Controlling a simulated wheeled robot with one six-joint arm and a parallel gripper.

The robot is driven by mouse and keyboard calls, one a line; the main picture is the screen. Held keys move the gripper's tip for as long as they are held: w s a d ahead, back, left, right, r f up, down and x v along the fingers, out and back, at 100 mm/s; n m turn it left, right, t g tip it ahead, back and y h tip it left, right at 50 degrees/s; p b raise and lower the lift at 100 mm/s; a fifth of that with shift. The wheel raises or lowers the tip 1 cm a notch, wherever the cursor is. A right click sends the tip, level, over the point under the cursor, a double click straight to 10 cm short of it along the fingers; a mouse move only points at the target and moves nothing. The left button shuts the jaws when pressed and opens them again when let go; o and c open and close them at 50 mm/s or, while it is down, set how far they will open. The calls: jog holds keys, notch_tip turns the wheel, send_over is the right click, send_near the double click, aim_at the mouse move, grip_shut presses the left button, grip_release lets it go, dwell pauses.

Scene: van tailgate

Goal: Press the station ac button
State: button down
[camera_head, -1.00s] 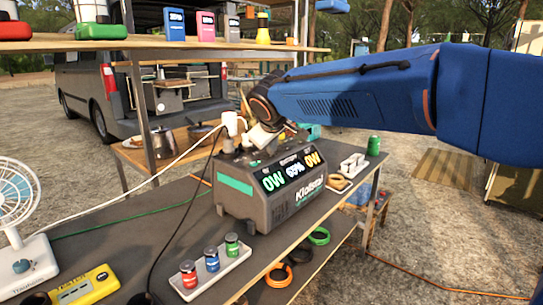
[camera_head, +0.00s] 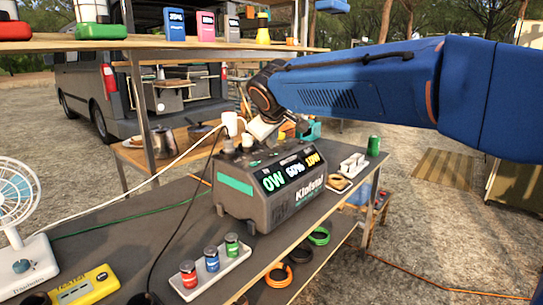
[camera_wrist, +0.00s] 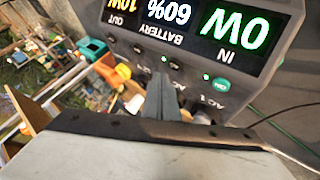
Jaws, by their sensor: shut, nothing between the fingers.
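The grey power station (camera_head: 262,217) stands on the workbench, its lit display (camera_head: 290,172) facing the front right. In the wrist view the station (camera_wrist: 290,60) appears upside down, with the display reading 0W in, 60% battery and 10W out. Small dark buttons (camera_wrist: 175,65) and a round green button (camera_wrist: 221,84) lie along its edge, near partly readable AC labels. Small green lights glow beside them. My gripper (camera_wrist: 164,82) is shut and empty, its fingertips close to the dark buttons. Whether they touch, I cannot tell. In the head view my gripper (camera_head: 262,130) is above the station's back edge.
White plugs and cables (camera_head: 231,124) rise close to my gripper. A tray (camera_head: 210,272) with several small jars stands in front of the station. A fan (camera_head: 18,225) and a yellow tester (camera_head: 85,287) are at left. A shelf (camera_head: 150,43) hangs above the bench.

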aim_at(272, 158)
notch_tip(272, 158, up, 5)
jog(key=shift+r, duration=0.1)
dwell(0.5)
jog(key=shift+d, duration=0.1)
jog(key=s+d+f+m+g, duration=0.1)
jog(key=s+d+f+m, duration=0.15)
jog(key=s+d, duration=0.35)
jog(key=s+d+f+m+g+h, duration=0.1)
jog(key=s+d+f, duration=0.3)
jog(key=d, duration=0.5)
jog(key=s+d+f+m, duration=0.1)
jog(key=s+d+f, duration=0.2)
jog(key=s+d, duration=0.35)
jog(key=s+d+f+m, duration=0.1)
jog(key=s+d+f, duration=0.2)
jog(key=s+f, duration=0.3)
jog(key=s+d+f+m+g, duration=0.1)
jog(key=s+d+f+m, duration=0.1)
jog(key=s+d+f, duration=0.2)
jog(key=s+d+f+m+g, duration=0.1)
jog(key=s+d+f+m, duration=0.1)
jog(key=s+f, duration=0.6)
jog(key=s+d, duration=0.1)
jog(key=s, duration=0.3)
jog(key=shift+d+f, duration=0.25)
jog(key=shift+d, duration=0.1)
